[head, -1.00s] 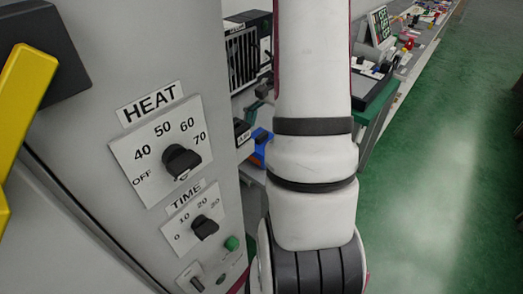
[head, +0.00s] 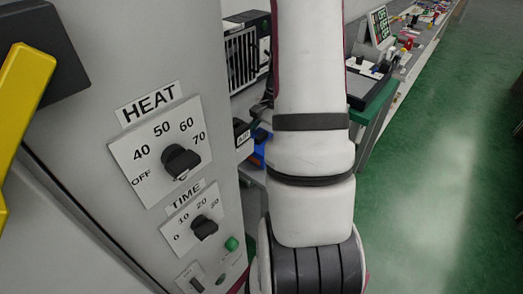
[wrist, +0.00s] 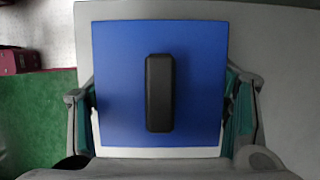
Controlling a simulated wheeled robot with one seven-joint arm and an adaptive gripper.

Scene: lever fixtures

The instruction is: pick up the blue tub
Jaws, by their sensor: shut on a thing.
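The blue tub (wrist: 120,80) fills the middle of the wrist view, seen from above as a blue square with a dark bar (wrist: 160,92) across its middle. My gripper (wrist: 160,112) has one finger on its left side and one on its right, and is shut on it. In the head view only a small blue patch (head: 259,154) shows beside my arm, probably the tub; my arm hides the rest. A pale surface borders the tub in the wrist view. I cannot tell whether the tub is clear of it.
A grey panel with HEAT (head: 181,162) and TIME (head: 204,228) dials stands close on the left, with a yellow handle (head: 22,95) in front. A long bench with several fixtures runs to the back right. The green floor (head: 440,190) on the right is clear.

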